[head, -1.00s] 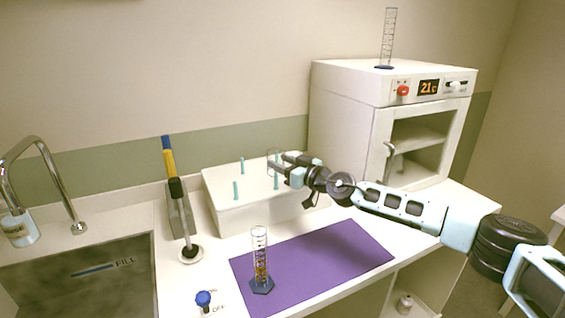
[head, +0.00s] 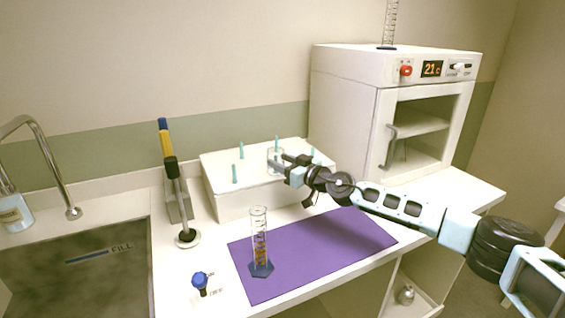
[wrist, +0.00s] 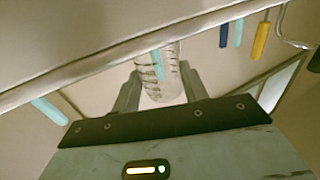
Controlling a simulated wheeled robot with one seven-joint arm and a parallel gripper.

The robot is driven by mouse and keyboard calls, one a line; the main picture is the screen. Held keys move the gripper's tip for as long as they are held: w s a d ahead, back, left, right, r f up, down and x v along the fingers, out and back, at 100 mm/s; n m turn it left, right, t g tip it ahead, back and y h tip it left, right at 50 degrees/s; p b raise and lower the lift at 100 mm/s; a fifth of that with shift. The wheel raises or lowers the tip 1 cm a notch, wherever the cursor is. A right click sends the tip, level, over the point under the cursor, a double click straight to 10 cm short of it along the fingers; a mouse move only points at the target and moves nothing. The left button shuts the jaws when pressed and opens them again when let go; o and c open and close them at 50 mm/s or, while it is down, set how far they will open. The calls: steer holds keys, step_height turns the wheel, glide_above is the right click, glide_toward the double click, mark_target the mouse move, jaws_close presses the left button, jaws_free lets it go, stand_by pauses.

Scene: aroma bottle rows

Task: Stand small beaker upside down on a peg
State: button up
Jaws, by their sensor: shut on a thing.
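The small beaker (head: 276,168) is clear glass and is held over the white peg box (head: 228,203). It also shows in the wrist view (wrist: 153,92), between the two fingers. My gripper (head: 281,165) is shut on its sides. Several teal pegs stand on the box top, among them a left front peg (head: 234,174), a left back peg (head: 241,150) and a right peg (head: 314,155). Another teal peg (wrist: 157,62) overlaps the beaker in the wrist view. I cannot tell whether it is inside the beaker or behind it.
A graduated cylinder (head: 260,240) stands on the purple mat (head: 330,245) in front. A drying oven (head: 345,115) stands right of the box, with another cylinder (head: 390,25) on top. A yellow-and-blue-handled tool (head: 168,150) and a sink (head: 80,270) are at left.

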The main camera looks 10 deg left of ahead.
steer(key=o, duration=1.1)
steer(key=shift+o, duration=0.2)
steer(key=v, duration=1.7)
steer(key=shift+s, duration=0.15)
steer(key=shift+d, duration=0.1)
